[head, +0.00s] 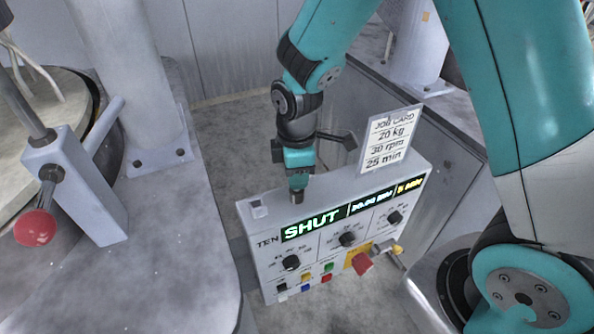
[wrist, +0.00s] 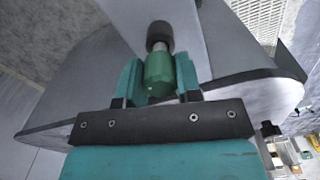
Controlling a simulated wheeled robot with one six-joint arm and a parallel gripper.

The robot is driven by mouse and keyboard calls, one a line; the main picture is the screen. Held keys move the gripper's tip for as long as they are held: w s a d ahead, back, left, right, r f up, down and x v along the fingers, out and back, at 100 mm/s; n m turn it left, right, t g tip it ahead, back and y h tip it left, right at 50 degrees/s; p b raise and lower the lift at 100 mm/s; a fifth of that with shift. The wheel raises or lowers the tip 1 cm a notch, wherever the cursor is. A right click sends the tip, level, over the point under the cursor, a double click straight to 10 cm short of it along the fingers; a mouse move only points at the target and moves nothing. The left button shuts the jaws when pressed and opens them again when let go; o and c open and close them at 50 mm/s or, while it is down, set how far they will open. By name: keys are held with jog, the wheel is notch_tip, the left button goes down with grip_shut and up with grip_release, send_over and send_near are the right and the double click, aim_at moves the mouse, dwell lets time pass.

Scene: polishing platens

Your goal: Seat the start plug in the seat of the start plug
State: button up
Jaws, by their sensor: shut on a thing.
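My gripper (head: 298,178) is above the top edge of a white control box, pointing down. It is shut on the start plug, which shows as a dark stub (head: 297,195) below the fingers in the head view. In the wrist view the plug (wrist: 158,74) is a green cylinder with a dark end, between the two teal fingers (wrist: 158,62). I cannot tell whether the plug touches the box.
The control box (head: 262,250) has a display reading SHUT, several dials, coloured buttons and a red knob (head: 361,263). A job card (head: 390,138) stands on its right top. A red-ended lever (head: 36,228) is on the left bench (head: 165,270). Open floor lies behind the box.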

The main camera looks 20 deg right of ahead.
jog(key=shift+f+b, duration=0.75)
jog(key=shift+f, duration=0.45)
jog(key=o, duration=1)
notch_tip(320, 180, up, 18)
jog(key=b, duration=0.1)
jog(key=shift+f+b, duration=0.25)
jog(key=shift+b, duration=0.1)
jog(key=s+a+m+y, duration=0.2)
jog(key=s+m, duration=0.2)
jog(key=s, duration=0.5)
jog(key=s+a+m+y, duration=0.2)
jog(key=s+m, duration=0.2)
jog(key=s, duration=0.5)
jog(key=shift+s+a, duration=0.3)
